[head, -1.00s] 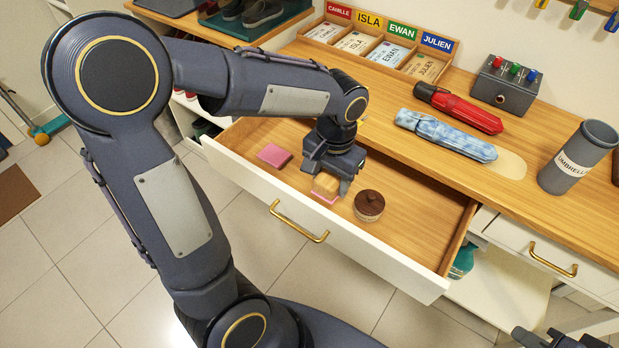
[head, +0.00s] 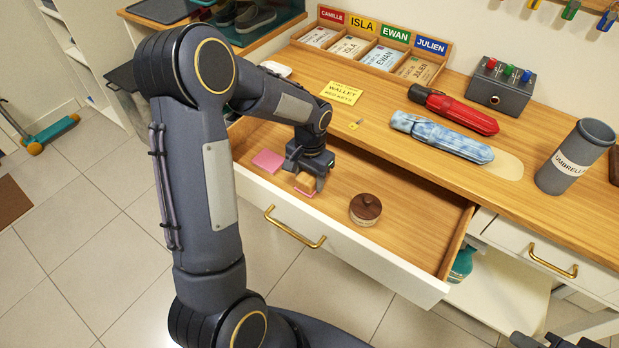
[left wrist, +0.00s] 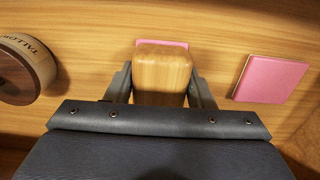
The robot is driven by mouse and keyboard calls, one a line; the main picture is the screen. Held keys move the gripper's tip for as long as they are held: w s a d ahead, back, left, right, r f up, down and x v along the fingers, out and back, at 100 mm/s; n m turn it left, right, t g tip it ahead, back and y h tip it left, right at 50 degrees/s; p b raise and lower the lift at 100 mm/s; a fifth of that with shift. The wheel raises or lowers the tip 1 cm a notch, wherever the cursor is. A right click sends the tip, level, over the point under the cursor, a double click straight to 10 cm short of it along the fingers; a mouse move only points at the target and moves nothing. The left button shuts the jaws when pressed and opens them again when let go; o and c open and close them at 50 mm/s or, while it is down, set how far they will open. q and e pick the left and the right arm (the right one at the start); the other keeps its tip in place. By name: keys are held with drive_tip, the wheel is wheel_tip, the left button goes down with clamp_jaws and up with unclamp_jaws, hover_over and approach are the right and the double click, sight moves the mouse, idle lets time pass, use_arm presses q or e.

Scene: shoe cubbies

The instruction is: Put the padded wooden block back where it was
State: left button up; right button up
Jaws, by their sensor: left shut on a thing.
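The padded wooden block (head: 306,184) is a small light-wood block with a pink pad underneath. My left gripper (head: 309,182) is shut on it inside the open drawer (head: 385,240). In the left wrist view the block (left wrist: 162,72) sits between the two fingers (left wrist: 160,88), with a strip of its pink pad showing at the far edge. I cannot tell whether the pad touches the drawer floor. A flat pink square (head: 268,161) lies on the drawer floor to the left of the block. My right gripper (head: 555,341) shows only partly at the bottom right edge.
A round tin with a dark lid (head: 365,208) stands in the drawer to the right of the block. The drawer front with its brass handle (head: 294,228) is a raised edge. On the counter lie a yellow note (head: 341,93), a red umbrella (head: 455,110) and a blue one (head: 440,138).

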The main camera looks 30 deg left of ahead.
use_arm(q)
drive_tip(key=shift+f, duration=0.2)
drive_tip(key=o, duration=0.9)
drive_tip(key=shift+o, duration=0.2)
drive_tip(key=shift+r, duration=0.1)
